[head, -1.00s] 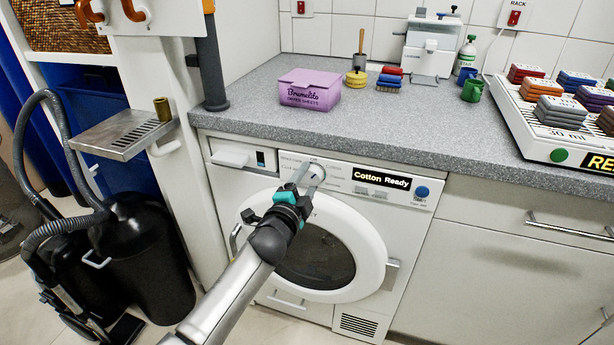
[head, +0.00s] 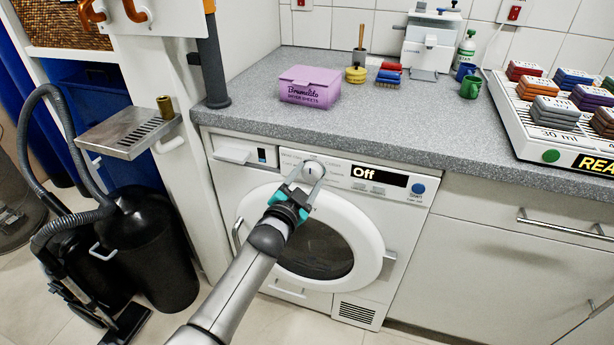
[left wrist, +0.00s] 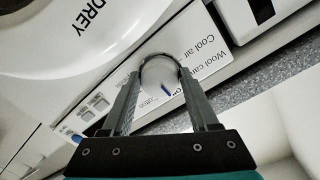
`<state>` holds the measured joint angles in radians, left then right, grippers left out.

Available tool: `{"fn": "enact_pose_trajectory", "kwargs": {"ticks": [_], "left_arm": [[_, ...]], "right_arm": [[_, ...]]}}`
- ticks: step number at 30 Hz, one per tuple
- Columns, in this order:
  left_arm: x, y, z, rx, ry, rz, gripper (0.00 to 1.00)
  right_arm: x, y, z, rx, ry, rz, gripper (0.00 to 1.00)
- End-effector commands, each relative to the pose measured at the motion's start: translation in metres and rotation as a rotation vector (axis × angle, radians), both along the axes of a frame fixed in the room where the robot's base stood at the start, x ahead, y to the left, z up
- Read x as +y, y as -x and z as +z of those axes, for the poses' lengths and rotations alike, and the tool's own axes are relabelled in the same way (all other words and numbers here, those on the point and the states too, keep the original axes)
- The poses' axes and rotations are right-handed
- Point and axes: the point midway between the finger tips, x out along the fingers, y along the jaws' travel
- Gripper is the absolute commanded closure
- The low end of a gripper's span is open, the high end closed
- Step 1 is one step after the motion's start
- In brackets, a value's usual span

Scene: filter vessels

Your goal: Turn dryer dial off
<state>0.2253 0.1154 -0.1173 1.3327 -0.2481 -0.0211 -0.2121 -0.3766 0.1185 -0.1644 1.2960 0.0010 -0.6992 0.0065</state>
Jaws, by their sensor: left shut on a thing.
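The white dryer (head: 225,180) stands under the grey counter, its round door shut. Its black display (head: 379,175) reads "Off". The dial (head: 313,170) is a round silver-white knob on the panel, left of the display. My left gripper (head: 308,180) is at the dial, with one finger on each side. In the left wrist view the dial (left wrist: 160,72) sits between the fingertips (left wrist: 160,75) and shows a blue mark. The gripper is shut on the dial. My right gripper is not in view.
A purple dryer-sheet box (head: 309,87) stands on the counter (head: 400,120) above the dryer. A metal drip shelf (head: 130,132) juts out at left, above a black vacuum cleaner (head: 150,245). The dryer's blue button (head: 419,188) is right of the display.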

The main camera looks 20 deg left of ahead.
Motion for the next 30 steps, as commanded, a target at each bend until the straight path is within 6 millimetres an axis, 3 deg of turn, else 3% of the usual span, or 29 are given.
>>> {"fn": "enact_pose_trajectory", "kwargs": {"ticks": [14, 15, 22, 30], "left_arm": [[-0.0004, 0.0001, -0.0004, 0.001, 0.011, -0.001, 0.95], [-0.0004, 0.0001, -0.0004, 0.001, 0.011, -0.001, 0.35], [-0.0003, 0.0, -0.0002, 0.001, 0.01, -0.001, 0.09], [-0.0001, 0.0006, 0.0001, 0.0, 0.01, 0.0, 0.09]], "right_arm": [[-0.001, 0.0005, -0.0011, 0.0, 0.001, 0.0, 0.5], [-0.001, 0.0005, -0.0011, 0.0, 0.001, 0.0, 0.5], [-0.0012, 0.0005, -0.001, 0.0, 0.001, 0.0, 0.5], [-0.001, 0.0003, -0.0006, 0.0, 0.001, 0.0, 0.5]]}}
